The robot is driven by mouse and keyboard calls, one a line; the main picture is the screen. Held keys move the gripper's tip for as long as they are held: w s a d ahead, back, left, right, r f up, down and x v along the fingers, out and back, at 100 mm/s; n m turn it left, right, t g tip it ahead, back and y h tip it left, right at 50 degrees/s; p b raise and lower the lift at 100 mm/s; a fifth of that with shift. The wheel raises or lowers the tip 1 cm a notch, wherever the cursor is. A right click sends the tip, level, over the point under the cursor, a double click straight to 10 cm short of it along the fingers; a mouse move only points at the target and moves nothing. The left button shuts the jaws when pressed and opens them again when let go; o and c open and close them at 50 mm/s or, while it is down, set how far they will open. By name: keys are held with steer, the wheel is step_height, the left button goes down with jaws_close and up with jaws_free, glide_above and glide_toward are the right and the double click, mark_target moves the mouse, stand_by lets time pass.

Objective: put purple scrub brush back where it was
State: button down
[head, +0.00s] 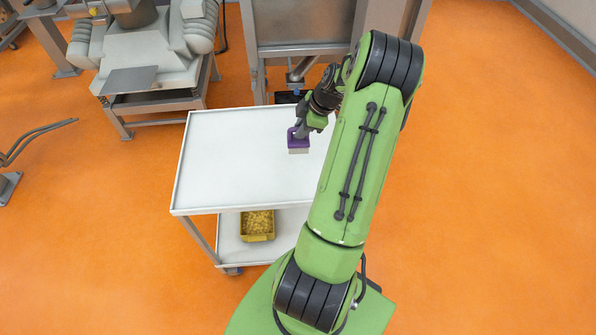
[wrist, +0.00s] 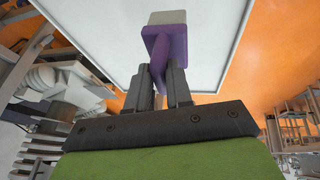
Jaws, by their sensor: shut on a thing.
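The purple scrub brush (head: 298,142) has a purple body and pale bristles. In the head view it is at my gripper (head: 302,130), over the right part of the white cart's top shelf (head: 225,150). In the wrist view the brush (wrist: 166,46) sticks out beyond the fingers, with its handle between them and its pale bristle end farthest away. My gripper (wrist: 160,92) is shut on the handle. I cannot tell whether the bristles touch the shelf. Part of the cart's right side is hidden behind my arm.
The rest of the cart's top is bare, with a raised rim. A yellow bin (head: 257,226) of small yellowish pieces stands on the lower shelf. A metal machine (head: 300,35) stands behind the cart, and a padded grey machine (head: 150,60) stands at the back left. Orange floor lies open at right.

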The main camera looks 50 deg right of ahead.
mark_target(301, 152)
steer(key=shift+f+b, duration=0.8)
steer(key=shift+b, duration=0.4)
steer(key=shift+r+b, duration=0.15)
steer(key=shift+b, duration=0.8)
steer(key=shift+s+a+r+b, duration=0.1)
steer(key=shift+a+r+b, duration=0.25)
steer(key=shift+b, duration=0.65)
step_height(301, 152, down, 10)
steer(key=shift+r+b, duration=0.25)
steer(key=shift+b, duration=0.85)
steer(key=c, duration=1)
jaws_free()
steer(key=shift+d, duration=0.1)
